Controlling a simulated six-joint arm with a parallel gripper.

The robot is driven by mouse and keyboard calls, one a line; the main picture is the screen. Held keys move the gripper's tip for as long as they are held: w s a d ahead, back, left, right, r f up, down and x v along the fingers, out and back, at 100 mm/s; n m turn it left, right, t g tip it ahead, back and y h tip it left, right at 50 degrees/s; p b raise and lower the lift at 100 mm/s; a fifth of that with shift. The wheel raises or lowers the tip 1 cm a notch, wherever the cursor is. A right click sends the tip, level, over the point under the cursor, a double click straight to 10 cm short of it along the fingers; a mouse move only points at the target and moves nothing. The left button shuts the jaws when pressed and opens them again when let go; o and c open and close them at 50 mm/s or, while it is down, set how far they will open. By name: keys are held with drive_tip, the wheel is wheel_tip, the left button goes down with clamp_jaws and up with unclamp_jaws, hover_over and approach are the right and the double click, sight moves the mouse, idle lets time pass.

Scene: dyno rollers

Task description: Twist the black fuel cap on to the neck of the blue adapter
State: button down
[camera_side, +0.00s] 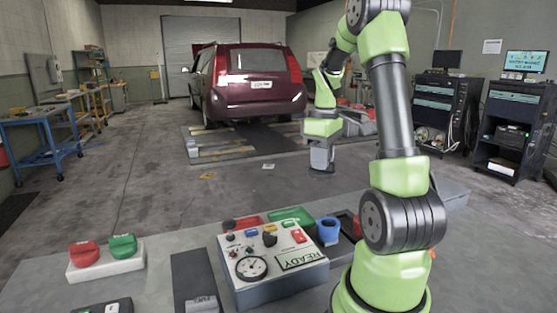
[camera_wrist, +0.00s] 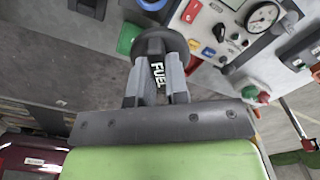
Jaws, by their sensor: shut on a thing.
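The black fuel cap (camera_wrist: 160,43), with white FUEL lettering on its grip, is between the two fingers of my gripper (camera_wrist: 156,82) in the wrist view. My gripper is shut on it. In the side view my gripper (camera_side: 322,167) hangs pointing down behind the bench, and the cap is too small to make out clearly. The blue adapter (camera_side: 328,231) stands upright on the bench beside the control box, its round opening facing up. Part of it shows at the top edge of the wrist view (camera_wrist: 153,4). The cap is apart from it.
A control box (camera_side: 283,272) with gauge, knobs and READY sign stands left of the adapter. Red (camera_side: 244,221) and green (camera_side: 292,214) trays lie behind it. A white block with red and green knobs (camera_side: 105,257) is at left. A maroon van (camera_side: 248,82) stands beyond.

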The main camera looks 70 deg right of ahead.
sight(333, 170)
drive_tip(key=s, duration=0.2)
drive_tip(key=m, duration=0.1)
drive_tip(key=shift+s+d+f, duration=0.3)
drive_tip(key=shift+s+d, duration=0.05)
drive_tip(key=shift+s, duration=0.05)
wheel_tip(333, 170, down, 4)
drive_tip(key=shift+w+r, duration=0.1)
drive_tip(key=shift+r, duration=0.15)
drive_tip(key=shift+f, duration=3.45)
drive_tip(key=shift+f, duration=0.85)
drive_tip(key=m, duration=1.2)
drive_tip(key=shift+m, duration=0.3)
drive_tip(key=c, duration=1)
unclamp_jaws()
drive_tip(key=shift+c, duration=0.2)
